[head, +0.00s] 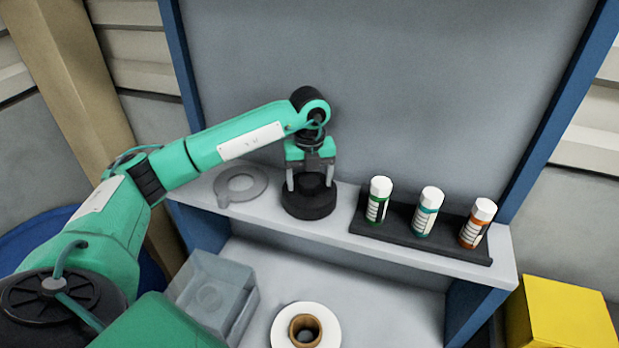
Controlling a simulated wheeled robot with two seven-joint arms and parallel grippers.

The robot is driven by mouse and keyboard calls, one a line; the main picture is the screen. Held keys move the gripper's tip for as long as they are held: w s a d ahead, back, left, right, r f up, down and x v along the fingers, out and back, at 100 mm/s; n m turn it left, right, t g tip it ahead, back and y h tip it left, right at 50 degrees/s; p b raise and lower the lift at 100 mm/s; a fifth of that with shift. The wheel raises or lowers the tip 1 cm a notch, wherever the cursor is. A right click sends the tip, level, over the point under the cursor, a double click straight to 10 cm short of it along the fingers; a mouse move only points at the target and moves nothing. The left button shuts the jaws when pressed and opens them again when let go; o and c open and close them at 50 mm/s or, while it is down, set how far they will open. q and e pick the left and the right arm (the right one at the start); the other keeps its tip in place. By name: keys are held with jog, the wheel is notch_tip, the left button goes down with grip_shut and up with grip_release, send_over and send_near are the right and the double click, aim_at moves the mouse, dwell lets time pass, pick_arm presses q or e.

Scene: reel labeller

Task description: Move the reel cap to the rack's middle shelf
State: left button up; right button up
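The reel cap (308,207), a black round disc with a raised hub, sits on the light grey upper shelf of the rack (350,233), left of the bottle tray. My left gripper (311,182) points down over it, with one finger on each side of the hub. I cannot tell whether the fingers press on the hub or stand slightly apart from it. The cap looks level and appears to rest on the shelf. My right gripper is not in view.
A dark tray (400,238) holds three white-capped bottles to the right. Below are a clear bin (215,290) and a white reel (322,318) with a brown core. A yellow box (565,315) stands at lower right.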

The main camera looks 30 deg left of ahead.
aim_at(309, 180)
pick_arm(q)
jog(key=shift+r, duration=0.35)
notch_tip(309, 180, up, 12)
jog(key=b, duration=0.3)
jog(key=shift+f+b, duration=0.2)
jog(key=shift+b, duration=0.1)
dwell(0.5)
